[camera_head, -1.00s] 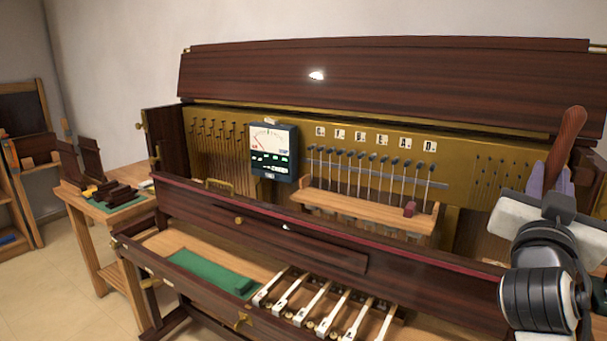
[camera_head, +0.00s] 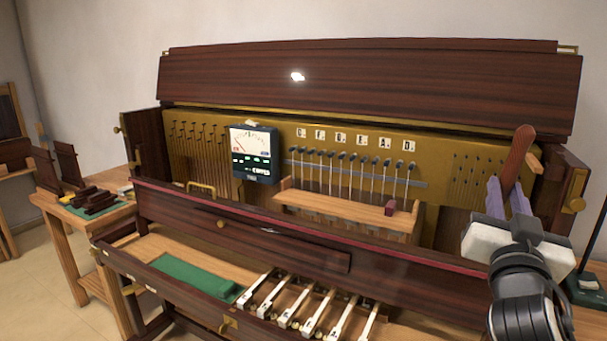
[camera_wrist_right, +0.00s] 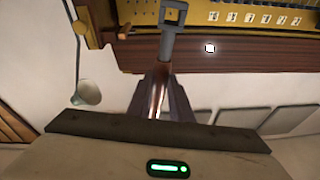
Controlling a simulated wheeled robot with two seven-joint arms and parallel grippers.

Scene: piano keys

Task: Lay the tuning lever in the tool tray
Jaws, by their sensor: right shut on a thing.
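The tuning lever (camera_head: 517,160) has a reddish-brown wooden handle that stands up, tilted, from my right gripper (camera_head: 508,193). The right gripper's purple-grey fingers are shut on it, in the air in front of the piano's right end. In the right wrist view the lever (camera_wrist_right: 158,95) lies between the fingers, and its grey metal shank and square, open-framed head (camera_wrist_right: 171,18) extend beyond them. I cannot make out a tool tray for certain in either view. My left gripper is not in view.
The open piano (camera_head: 370,80) fills the middle, with a tuning meter (camera_head: 252,153), a wooden rack (camera_head: 340,206) and several white keys (camera_head: 316,314). A side table (camera_head: 55,215) holds dark wooden pieces at left. A green base (camera_head: 588,290) is at far right.

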